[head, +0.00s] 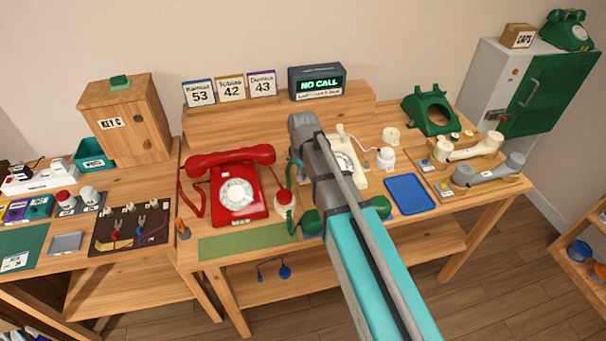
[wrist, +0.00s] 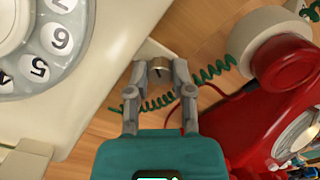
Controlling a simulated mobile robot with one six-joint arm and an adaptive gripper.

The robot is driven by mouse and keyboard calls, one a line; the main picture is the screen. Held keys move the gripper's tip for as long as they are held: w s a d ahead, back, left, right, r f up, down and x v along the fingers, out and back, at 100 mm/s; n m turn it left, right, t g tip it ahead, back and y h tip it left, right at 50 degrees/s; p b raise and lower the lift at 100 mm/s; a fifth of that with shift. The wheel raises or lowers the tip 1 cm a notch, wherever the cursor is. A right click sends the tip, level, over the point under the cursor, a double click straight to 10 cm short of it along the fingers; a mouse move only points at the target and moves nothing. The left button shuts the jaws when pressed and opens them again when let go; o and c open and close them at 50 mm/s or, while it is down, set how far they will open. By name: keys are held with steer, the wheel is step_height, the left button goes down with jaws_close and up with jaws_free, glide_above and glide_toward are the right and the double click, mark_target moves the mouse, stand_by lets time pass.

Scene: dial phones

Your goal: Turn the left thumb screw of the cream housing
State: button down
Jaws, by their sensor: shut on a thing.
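The cream housing (head: 361,180) with its dial (head: 343,160) stands mid-table, largely hidden behind my arm in the head view. In the wrist view the cream housing (wrist: 90,100) fills the left side, its number dial (wrist: 40,50) at the upper left. A small brass thumb screw (wrist: 160,70) with a dark line on its face sits at the housing's edge. My gripper (wrist: 160,73) has its two fingertips on either side of the screw and is shut on it. The fingertips are hidden in the head view.
The red phone (head: 237,190) stands close by on the left and shows at the right of the wrist view. A green coiled cord (wrist: 148,104) runs behind the fingers. A green handset (head: 378,207) lies in front, and a blue tray (head: 410,194) lies to the right.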

steer(key=shift+m, duration=0.5)
steer(key=shift+c, duration=2.4)
jaws_free()
steer(key=shift+c, duration=0.4)
step_height(320, 180, up, 5)
steer(key=p, duration=0.5)
steer(key=shift+r, duration=0.1)
